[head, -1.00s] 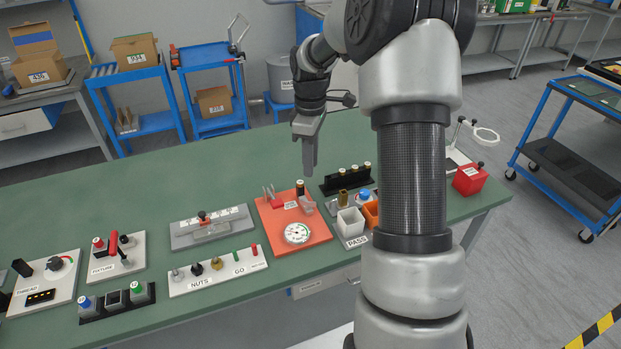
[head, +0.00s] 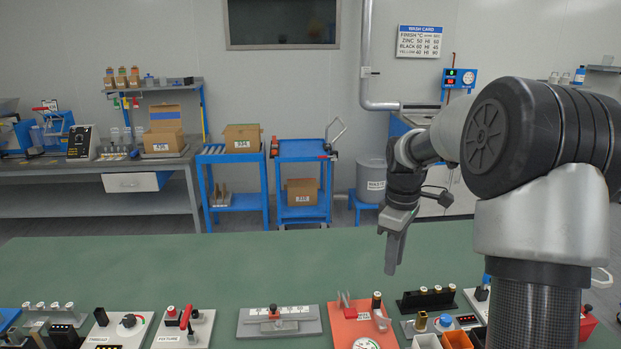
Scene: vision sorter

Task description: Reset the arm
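My arm stands at the right of the head view. My gripper (head: 393,255) hangs down above the green table (head: 180,255), apart from the things on it. Its fingers are seen from the side and overlap, so whether they are open or shut does not show. I see nothing hanging from it. The orange-red plate (head: 343,327) with a dial lies below and left of it. A black rack (head: 426,301) with several light-topped pieces stands below and right.
Fixtures line the table's front edge, among them a grey plate (head: 305,326) and a white fixture plate (head: 199,326). The table's back half is clear. Behind stand blue carts (head: 301,150), a waste bin (head: 371,178) and a wall bench (head: 60,170).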

